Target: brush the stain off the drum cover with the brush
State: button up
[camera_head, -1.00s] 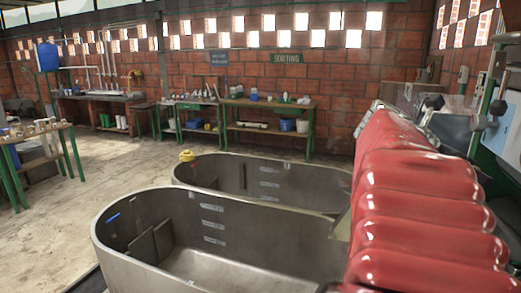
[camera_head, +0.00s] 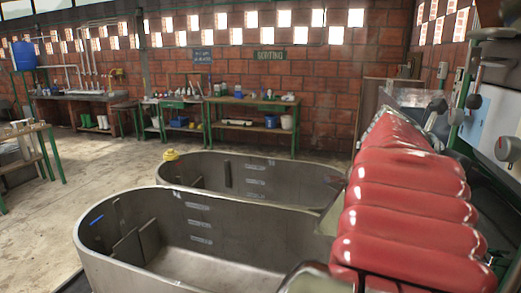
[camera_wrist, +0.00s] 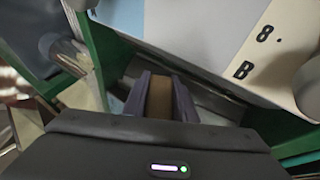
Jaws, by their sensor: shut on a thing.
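My gripper (camera_wrist: 160,97) shows in the wrist view, its two dark grey-purple fingers shut on a brown, wood-coloured block, the brush (camera_wrist: 160,92). Only this part of the brush shows; its bristles are hidden. In the head view the gripper and brush cannot be made out. I cannot tell for certain which surface is the drum cover, and no stain can be made out in either view.
A pale panel (camera_wrist: 235,45) with black lettering and a green frame (camera_wrist: 100,50) are close around my gripper. In the head view, metal tubs (camera_head: 205,225) stand left of the machine.

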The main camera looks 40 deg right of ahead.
jog(key=shift+f, duration=0.6)
dwell(0.7)
jog(key=shift+s+a, duration=0.35)
jog(key=shift+a, duration=0.25)
jog(key=shift+s+a, duration=0.35)
jog(key=shift+a, duration=0.25)
jog(key=shift+s+a, duration=0.1)
jog(key=shift+a, duration=0.05)
jog(key=shift+s+a, duration=0.1)
jog(key=shift+a, duration=0.1)
jog(key=shift+s+a+f, duration=0.25)
jog(key=shift+s+a, duration=0.3)
jog(key=shift+a, duration=0.35)
jog(key=shift+a, duration=0.1)
